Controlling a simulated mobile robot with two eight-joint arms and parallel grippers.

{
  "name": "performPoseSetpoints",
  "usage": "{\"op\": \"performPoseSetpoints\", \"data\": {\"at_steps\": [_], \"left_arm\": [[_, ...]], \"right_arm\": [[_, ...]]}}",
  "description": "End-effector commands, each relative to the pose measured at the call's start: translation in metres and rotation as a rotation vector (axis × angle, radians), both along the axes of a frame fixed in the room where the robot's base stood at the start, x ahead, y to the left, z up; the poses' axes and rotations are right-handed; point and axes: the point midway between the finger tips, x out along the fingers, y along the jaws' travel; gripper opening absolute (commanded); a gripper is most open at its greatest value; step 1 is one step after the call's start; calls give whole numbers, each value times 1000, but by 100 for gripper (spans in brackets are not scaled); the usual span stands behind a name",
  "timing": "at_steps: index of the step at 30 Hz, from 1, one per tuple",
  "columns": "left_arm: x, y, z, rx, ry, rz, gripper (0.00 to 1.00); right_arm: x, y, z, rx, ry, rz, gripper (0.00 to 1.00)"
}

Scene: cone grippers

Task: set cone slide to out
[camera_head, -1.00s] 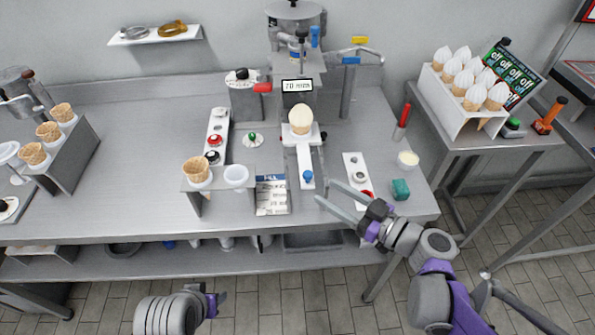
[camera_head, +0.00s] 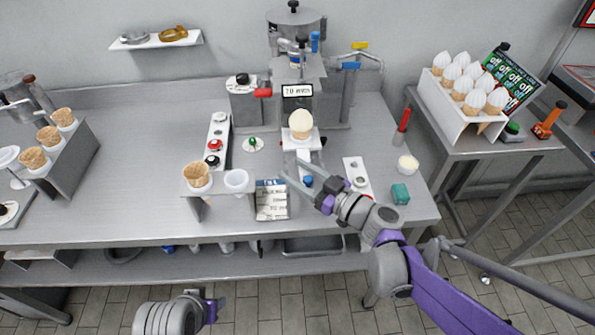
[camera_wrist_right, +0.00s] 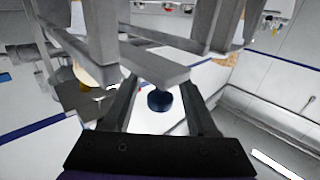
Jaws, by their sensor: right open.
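The cone slide (camera_head: 290,142) is a white plate and strip under the machine, with a filled cone (camera_head: 301,122) standing at its back. Its blue knob (camera_head: 308,181) is at the front end. My right gripper (camera_head: 290,168) is open and reaches over the strip from the right; in the head view the knob shows between its fingers. In the right wrist view the dark blue knob (camera_wrist_right: 158,101) also shows between the spread fingers, apart from both. The fingers hide part of the strip. My left gripper (camera_head: 211,310) hangs low before the table, its jaws unclear.
A cone holder (camera_head: 219,191) with one empty cone stands left of the slide, by a printed card (camera_head: 271,200). A panel with buttons (camera_head: 357,177) and a teal block (camera_head: 400,194) lie to the right. The machine (camera_head: 297,75) rises behind.

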Motion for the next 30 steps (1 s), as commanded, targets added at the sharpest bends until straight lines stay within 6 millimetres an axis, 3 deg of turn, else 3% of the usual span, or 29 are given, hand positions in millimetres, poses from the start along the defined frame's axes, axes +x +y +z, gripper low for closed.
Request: {"op": "performPoseSetpoints", "data": {"at_steps": [5,12,15,30], "left_arm": [[0,0,0,0,0,0,50],[0,0,0,0,0,0,50],[0,0,0,0,0,0,50],[0,0,0,0,0,0,50]], "right_arm": [[0,0,0,0,0,0,57],[0,0,0,0,0,0,13],[0,0,0,0,0,0,0],[0,-1,0,0,0,-1,0]]}}
